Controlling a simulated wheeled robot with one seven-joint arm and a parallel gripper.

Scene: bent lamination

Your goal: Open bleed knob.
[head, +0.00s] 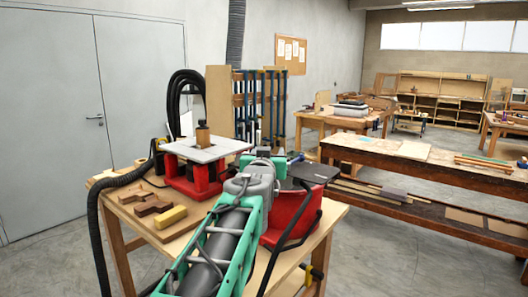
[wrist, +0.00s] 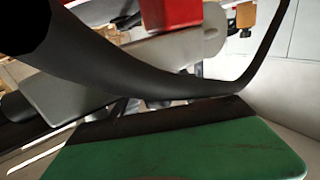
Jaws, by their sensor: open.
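I cannot make out the bleed knob for sure in either view. In the head view a red machine with a dark flat top (head: 312,173) stands at the right end of the near workbench, with a black hose looping down its side. My gripper (head: 268,161) is at the far end of my arm, left of that dark top, and mostly hidden by my grey wrist. It is open, with nothing seen in it. In the wrist view a black curved hose (wrist: 140,82) crosses close to the camera. A green slab with a dark edge (wrist: 185,150) fills the bottom; I cannot tell what it is.
A red router table with a pale top (head: 205,150) stands behind on the workbench. A yellow block (head: 171,217) and wooden pieces lie on the bench's left. A thick black hose hangs at the left edge. A long bench (head: 440,170) stands at right, with open floor between.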

